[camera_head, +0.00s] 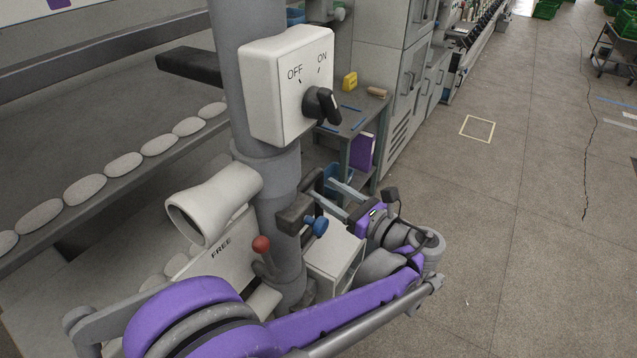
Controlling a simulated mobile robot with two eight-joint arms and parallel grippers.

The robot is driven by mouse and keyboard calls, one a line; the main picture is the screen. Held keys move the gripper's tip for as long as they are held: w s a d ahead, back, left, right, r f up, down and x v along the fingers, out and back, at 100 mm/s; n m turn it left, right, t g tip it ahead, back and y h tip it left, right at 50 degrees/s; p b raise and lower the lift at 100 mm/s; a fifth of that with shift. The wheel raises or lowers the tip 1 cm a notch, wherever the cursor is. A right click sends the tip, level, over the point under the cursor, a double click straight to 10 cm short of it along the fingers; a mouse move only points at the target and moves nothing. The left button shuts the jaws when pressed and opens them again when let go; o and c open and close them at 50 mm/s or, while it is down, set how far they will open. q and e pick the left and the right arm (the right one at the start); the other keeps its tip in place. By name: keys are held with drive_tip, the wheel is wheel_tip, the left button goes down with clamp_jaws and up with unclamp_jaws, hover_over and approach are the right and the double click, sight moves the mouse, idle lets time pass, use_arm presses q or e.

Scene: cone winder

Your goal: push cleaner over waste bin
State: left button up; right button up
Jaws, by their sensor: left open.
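A grey upright column (262,170), which I take to be the cleaner, carries a white OFF/ON switch box (272,85) with a black knob. A pale flared nozzle (215,200) sticks out to its left, above a panel marked FREE. A red-tipped lever (261,246) and a dark clamp with a blue knob (320,226) sit low on the column. My left gripper (325,193) is open, its two grey fingers pointing left at the column beside the dark clamp. Contact cannot be told.
A row of pale oval pads (123,165) lines the machine rail at left. A small grey table (352,115) with a yellow block and a purple item stands behind the column. Grey cabinets (385,85) are beyond. The floor at right (500,220) is clear.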

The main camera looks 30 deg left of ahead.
sight(323, 189)
use_arm(q)
drive_tip(key=shift+x, duration=1.55)
drive_tip(key=shift+c, duration=0.4)
clamp_jaws()
